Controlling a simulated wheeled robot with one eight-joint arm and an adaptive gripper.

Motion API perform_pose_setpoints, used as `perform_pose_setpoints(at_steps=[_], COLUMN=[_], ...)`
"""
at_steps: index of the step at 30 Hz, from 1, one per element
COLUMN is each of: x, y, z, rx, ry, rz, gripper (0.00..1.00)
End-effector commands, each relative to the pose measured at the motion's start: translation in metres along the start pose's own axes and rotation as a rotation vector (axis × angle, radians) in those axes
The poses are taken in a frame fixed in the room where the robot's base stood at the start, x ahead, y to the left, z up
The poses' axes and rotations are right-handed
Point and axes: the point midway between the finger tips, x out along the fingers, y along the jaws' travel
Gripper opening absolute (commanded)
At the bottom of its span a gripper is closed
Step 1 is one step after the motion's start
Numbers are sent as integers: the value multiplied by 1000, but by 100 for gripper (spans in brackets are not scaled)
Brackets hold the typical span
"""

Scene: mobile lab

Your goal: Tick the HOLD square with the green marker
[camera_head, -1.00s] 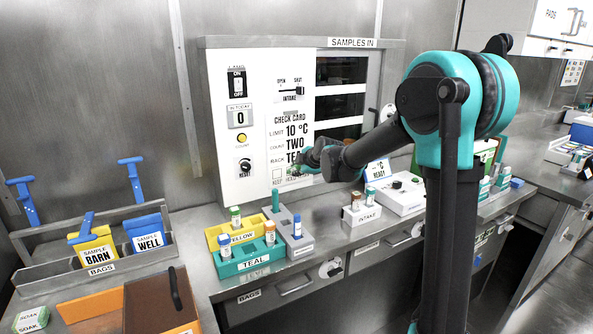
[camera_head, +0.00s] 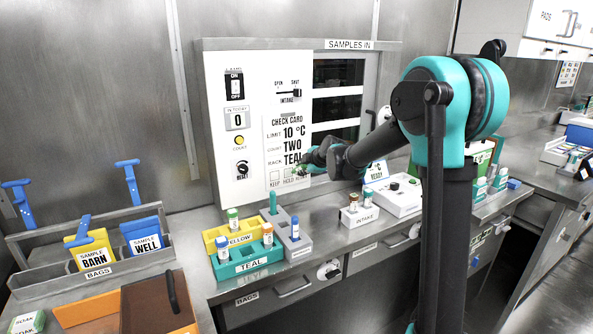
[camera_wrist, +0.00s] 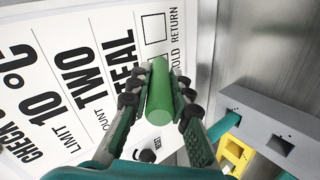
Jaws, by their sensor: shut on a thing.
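The white check card (camera_head: 287,135) is on the panel of the samples-in cabinet, with a row of tick squares along its bottom. In the wrist view the card (camera_wrist: 60,90) is turned on its side, and the RETURN square (camera_wrist: 153,27) looks empty. The HOLD square (camera_wrist: 146,66) is partly hidden beside the marker's far end. My gripper (camera_head: 303,167) is at the card's lower right. It is shut on the green marker (camera_wrist: 159,95), which points toward the card. The marker's tip is hidden, so I cannot tell whether it touches.
The reset knob (camera_head: 242,168) and other controls are left of the card. Below, on the counter, are a yellow rack (camera_head: 220,233), a teal rack (camera_head: 235,267) and a grey rack (camera_head: 301,247), with several vials. The intake block (camera_head: 356,217) is further right.

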Motion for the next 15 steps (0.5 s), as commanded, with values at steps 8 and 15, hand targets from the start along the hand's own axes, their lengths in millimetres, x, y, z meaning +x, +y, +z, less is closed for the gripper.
perform_pose_setpoints(at_steps=[8, 15], x=[1, 2], y=[1, -4], z=[2, -16], rx=[-1, -2], ry=[0, 1], rz=[0, 1], gripper=[0, 0])
